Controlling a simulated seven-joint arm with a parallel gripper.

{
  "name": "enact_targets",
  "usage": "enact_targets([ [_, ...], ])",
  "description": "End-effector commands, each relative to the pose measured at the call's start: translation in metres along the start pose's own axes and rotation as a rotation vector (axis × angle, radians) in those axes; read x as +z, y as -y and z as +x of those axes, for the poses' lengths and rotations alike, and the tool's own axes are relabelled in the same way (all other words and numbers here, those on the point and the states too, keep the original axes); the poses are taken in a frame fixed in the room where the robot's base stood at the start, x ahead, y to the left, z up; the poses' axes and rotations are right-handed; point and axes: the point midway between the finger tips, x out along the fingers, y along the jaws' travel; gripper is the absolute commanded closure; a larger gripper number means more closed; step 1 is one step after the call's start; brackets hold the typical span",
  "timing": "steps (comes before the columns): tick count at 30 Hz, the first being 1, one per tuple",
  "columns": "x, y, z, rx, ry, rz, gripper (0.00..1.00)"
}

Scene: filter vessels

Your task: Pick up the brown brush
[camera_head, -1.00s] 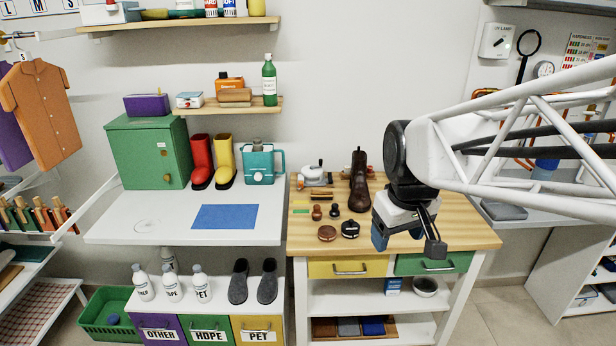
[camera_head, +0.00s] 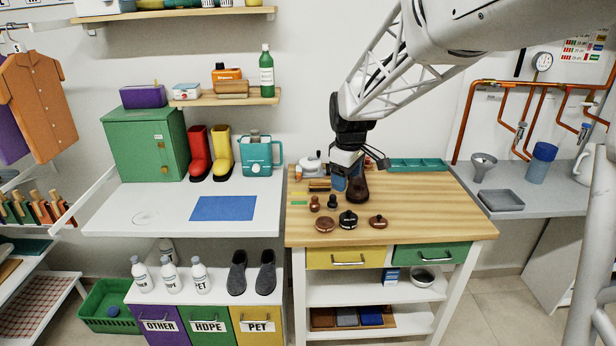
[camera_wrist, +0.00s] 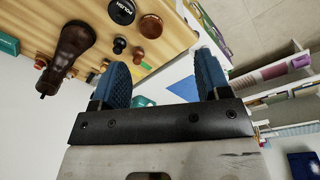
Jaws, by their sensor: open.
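A small brown knob-handled brush (camera_head: 314,203) stands upright on the wooden bench top, beside a darker knob-handled one (camera_head: 332,202). In the wrist view the brown brush (camera_wrist: 138,56) is near my left finger, with the dark one (camera_wrist: 119,46) beside it. Another brown piece with a knob (camera_head: 378,221) lies at the front right of the group; I cannot tell whether it is also a brush.
A brown round tin (camera_head: 325,224) and a black polish tin (camera_head: 348,219) sit at the bench front. A teal tray (camera_head: 417,164) lies at the back. The bench's right half (camera_head: 435,208) is clear.

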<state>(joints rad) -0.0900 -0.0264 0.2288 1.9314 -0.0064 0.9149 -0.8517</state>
Motion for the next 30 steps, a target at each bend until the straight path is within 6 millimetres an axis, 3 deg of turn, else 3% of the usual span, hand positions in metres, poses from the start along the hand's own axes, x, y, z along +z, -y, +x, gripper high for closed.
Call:
enact_targets([
  [18,-0.115,-0.079,0.111,-0.053,0.027,-0.389,0.3],
  [24,-0.142,-0.095,0.146,-0.067,0.031,-0.492,0.3],
  [30,-0.154,-0.102,0.163,-0.073,0.032,-0.541,0.3],
])
